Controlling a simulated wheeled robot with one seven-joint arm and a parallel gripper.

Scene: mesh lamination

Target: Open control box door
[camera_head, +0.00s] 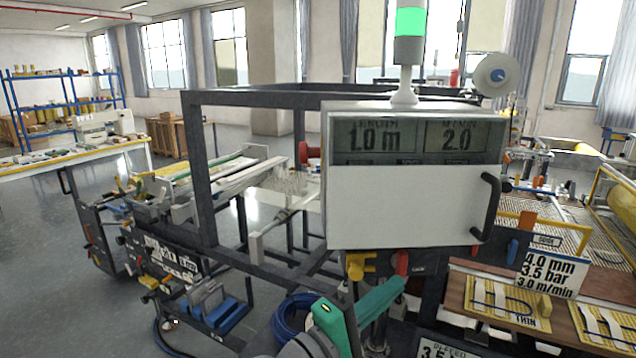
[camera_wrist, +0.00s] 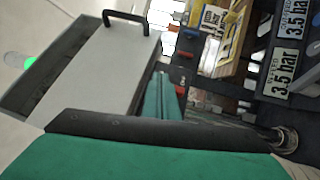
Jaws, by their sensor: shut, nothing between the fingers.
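The control box (camera_head: 335,135) stands in the middle of the head view, with a display on top reading 1.0 m and 2.0. Its white door (camera_head: 405,205) looks closed below the display. A black bar handle (camera_head: 489,205) sits at the door's right edge. In the wrist view, the door (camera_wrist: 105,70) lies at upper left, with the handle (camera_wrist: 126,18) at the top. My gripper (camera_head: 398,288), teal, is below the box's lower edge, left of and lower than the handle, apart from it. It is shut and empty; its teal finger also shows in the wrist view (camera_wrist: 163,95).
A green signal lamp (camera_head: 409,22) rises above the box. Red and yellow knobs (camera_head: 402,263) are just under the box, close to my gripper. A dark machine frame (camera_head: 200,170) stands left. Sample cards (camera_head: 508,303) lie on a board at lower right.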

